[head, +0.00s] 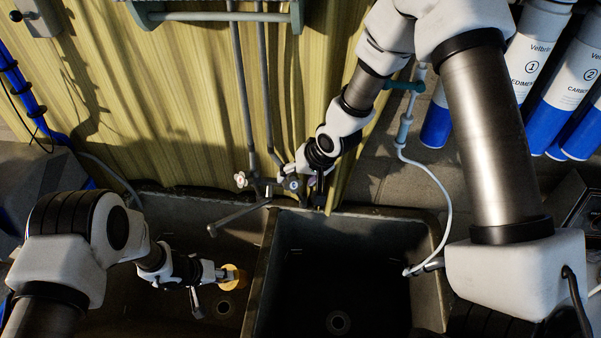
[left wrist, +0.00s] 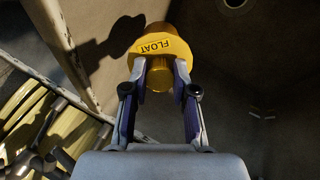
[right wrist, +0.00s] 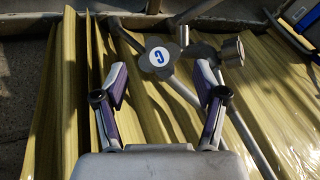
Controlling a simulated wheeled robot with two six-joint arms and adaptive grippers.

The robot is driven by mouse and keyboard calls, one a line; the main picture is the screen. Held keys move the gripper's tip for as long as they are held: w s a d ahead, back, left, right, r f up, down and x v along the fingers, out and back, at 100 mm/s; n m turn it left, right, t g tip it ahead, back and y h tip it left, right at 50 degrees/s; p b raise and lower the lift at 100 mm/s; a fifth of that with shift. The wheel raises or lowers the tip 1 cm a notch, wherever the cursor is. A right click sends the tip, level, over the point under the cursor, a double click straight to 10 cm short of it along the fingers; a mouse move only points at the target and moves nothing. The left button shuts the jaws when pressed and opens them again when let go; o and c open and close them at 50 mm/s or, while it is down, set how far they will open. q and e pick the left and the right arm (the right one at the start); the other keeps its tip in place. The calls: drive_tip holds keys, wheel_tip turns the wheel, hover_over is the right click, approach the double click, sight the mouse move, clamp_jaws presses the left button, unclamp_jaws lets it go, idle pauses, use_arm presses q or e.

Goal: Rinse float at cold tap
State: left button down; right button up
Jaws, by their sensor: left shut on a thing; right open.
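The yellow float (head: 233,278) is in my left gripper (head: 226,274), over the left sink basin in the head view. In the left wrist view the float (left wrist: 163,48), lettered "FLOAT", is held between the fingertips (left wrist: 160,75). The tap has a spout (head: 240,217) reaching out over the left basin, and the float is apart from the spout's end. A white handle (head: 240,180) is on the left side of the tap. My right gripper (head: 317,185) is open at the tap's right handle. In the right wrist view a round cap marked "C" (right wrist: 159,57) lies between its open fingers (right wrist: 163,85).
The right sink basin (head: 335,270) is empty, with a drain at its bottom. A divider (head: 262,265) separates the basins. Blue and white filter cylinders (head: 525,60) stand at the right. A pale hose (head: 435,180) hangs near the right basin. Yellow corrugated panelling (head: 180,90) is behind.

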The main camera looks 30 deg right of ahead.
drive_tip(key=v, duration=0.4)
drive_tip(key=shift+s+r, duration=0.2)
drive_tip(key=shift+r, duration=0.05)
